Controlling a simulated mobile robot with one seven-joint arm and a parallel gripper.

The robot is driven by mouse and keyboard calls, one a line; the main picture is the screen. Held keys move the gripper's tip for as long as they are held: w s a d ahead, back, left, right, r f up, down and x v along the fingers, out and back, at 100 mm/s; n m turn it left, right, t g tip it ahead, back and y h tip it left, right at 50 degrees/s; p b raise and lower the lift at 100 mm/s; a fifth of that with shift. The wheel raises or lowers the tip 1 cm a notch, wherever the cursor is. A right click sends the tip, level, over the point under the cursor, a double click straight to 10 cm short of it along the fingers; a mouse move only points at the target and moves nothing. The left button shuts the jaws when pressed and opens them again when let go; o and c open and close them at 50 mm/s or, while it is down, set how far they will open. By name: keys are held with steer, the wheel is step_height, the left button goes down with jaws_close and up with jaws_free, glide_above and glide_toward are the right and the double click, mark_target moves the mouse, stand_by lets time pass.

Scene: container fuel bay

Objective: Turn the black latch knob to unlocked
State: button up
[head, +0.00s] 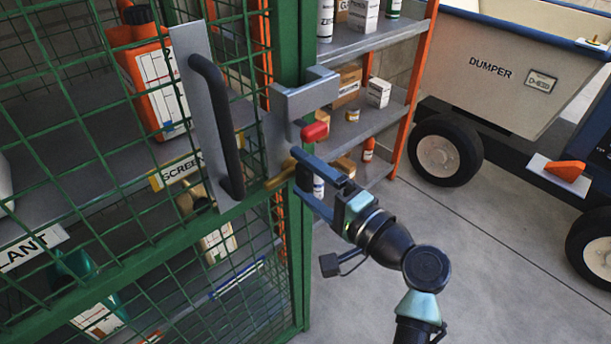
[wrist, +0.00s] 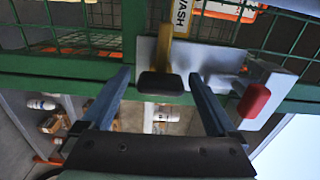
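The black latch knob (wrist: 160,83) sits at the end of a yellow lever (wrist: 166,50) in the wrist view. The lever is mounted by a grey latch plate (wrist: 205,60). My gripper (wrist: 160,73) is open, with one finger on each side of the knob and a visible gap to both. In the head view my gripper (head: 299,172) is at the green door post, by the yellow lever (head: 281,174). I cannot tell how deep the knob lies between the fingers.
A red knob (head: 314,132) on a grey bracket (head: 303,97) is just above my gripper; it also shows in the wrist view (wrist: 253,100). A black door handle (head: 222,130) is to the left. Shelves (head: 368,40) stand behind.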

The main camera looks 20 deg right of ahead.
steer(key=v, duration=1.3)
steer(key=shift+p, duration=0.4)
